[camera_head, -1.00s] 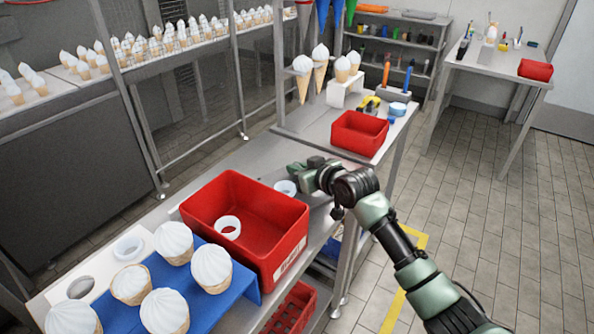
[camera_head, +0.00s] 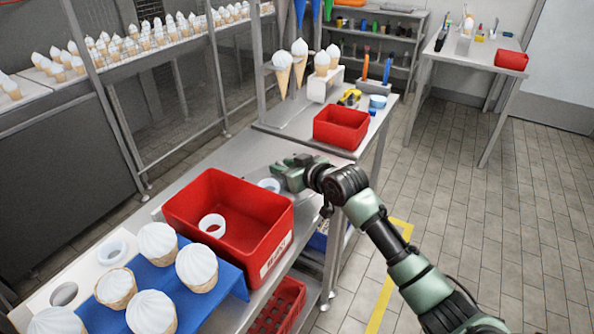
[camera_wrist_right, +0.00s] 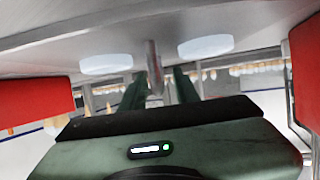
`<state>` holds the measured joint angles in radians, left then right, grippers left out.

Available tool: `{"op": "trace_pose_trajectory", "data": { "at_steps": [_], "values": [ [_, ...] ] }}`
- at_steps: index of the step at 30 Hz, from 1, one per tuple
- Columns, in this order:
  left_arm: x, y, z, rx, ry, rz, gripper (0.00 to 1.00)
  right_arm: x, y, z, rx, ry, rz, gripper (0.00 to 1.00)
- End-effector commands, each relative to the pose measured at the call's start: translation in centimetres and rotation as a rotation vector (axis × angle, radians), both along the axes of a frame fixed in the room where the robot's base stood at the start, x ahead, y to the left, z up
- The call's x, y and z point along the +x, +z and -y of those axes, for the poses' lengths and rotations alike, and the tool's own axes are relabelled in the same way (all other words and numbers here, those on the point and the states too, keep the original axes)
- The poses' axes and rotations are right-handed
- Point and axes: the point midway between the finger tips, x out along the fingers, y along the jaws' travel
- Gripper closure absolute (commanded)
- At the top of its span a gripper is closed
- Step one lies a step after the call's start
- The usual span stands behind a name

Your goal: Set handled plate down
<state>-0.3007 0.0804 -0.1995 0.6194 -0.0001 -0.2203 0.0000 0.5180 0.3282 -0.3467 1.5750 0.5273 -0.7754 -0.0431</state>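My right gripper (camera_head: 284,175) reaches in from the right over the metal table, beside the big red crate. In the right wrist view, which looks upside down, its fingers (camera_wrist_right: 160,90) are on either side of an upright metal post, the handle (camera_wrist_right: 153,66). The post meets a flat grey surface (camera_wrist_right: 225,20), apparently the handled plate. Two white round pieces (camera_wrist_right: 105,64) (camera_wrist_right: 206,47) lie on this surface. One white ring (camera_head: 269,185) shows beside the gripper in the head view. The plate blends with the table, and I cannot tell whether it touches it. My left gripper is out of view.
The big red crate (camera_head: 187,205) holds a white ring (camera_head: 212,226). A smaller red bin (camera_head: 341,138) stands behind the gripper. A blue stand (camera_head: 228,292) with ice-cream cones is at front left. Cones in a white holder (camera_head: 317,93) stand at the back.

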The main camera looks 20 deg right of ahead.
Motion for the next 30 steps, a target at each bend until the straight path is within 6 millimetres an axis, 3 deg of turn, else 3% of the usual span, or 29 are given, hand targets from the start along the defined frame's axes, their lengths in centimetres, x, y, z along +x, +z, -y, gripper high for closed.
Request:
{"op": "trace_pose_trajectory", "data": {
  "at_steps": [13,19,30],
  "values": [
    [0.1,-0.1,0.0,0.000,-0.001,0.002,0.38,-7.4,3.2,3.0,-0.002,0.001,0.000,0.69],
    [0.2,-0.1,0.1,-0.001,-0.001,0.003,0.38,-8.6,3.8,3.5,-0.001,0.000,-0.001,0.69],
    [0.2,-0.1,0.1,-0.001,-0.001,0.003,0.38,-8.6,3.8,3.5,0.000,0.000,-0.001,0.69]
  ]
}}
